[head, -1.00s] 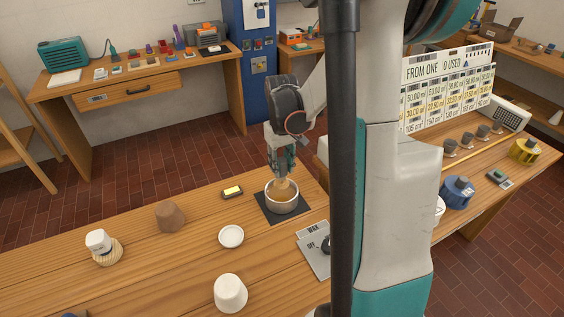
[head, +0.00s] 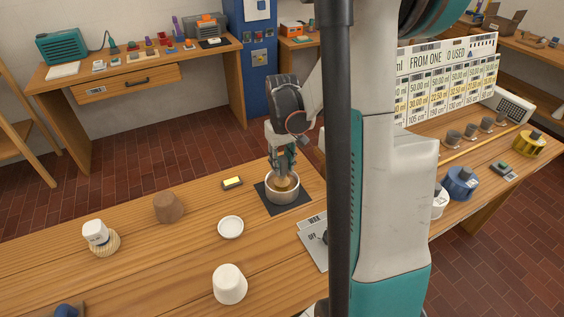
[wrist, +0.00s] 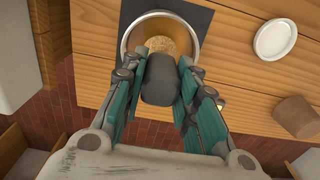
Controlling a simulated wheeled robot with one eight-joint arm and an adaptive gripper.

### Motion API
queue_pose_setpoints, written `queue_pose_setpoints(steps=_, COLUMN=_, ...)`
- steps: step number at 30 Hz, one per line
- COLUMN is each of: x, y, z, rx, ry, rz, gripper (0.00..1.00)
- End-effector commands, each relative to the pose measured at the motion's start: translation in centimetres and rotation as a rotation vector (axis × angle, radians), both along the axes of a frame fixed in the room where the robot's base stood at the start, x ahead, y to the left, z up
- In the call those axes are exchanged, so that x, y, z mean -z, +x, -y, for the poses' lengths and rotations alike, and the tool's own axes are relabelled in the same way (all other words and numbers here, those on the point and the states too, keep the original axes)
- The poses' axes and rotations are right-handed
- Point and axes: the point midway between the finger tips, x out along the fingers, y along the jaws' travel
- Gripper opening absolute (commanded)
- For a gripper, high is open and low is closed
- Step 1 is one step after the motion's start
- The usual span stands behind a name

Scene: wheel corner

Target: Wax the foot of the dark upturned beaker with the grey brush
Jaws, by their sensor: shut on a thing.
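My gripper (head: 283,168) is shut on the grey brush, whose dark grey handle (wrist: 160,80) stands between the fingers in the wrist view. The fingers are just above the rim of a metal pot (head: 284,197), and the brush's lower end is inside it. The tan patch in the pot may be bristles or wax; I cannot tell. The dark brown upturned beaker (head: 168,208) stands on the bench left of the pot, apart from my gripper. It also shows at the right of the wrist view (wrist: 295,116).
The pot stands on a dark square mat (head: 299,200). A white dish (head: 230,227), a white upturned beaker (head: 229,284), a yellow-topped block (head: 232,183) and a white jar on a woven ring (head: 104,244) share the bench. A grey switch plate (head: 312,247) lies right. Bench between beaker and dish is clear.

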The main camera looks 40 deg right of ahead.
Motion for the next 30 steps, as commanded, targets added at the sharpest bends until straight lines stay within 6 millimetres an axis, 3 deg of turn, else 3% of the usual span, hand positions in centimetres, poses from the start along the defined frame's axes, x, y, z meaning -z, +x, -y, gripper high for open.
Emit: queue_pose_setpoints(steps=30, x=0.95, y=0.00, z=0.00, rx=0.000, ry=0.000, rz=0.000, gripper=0.04)
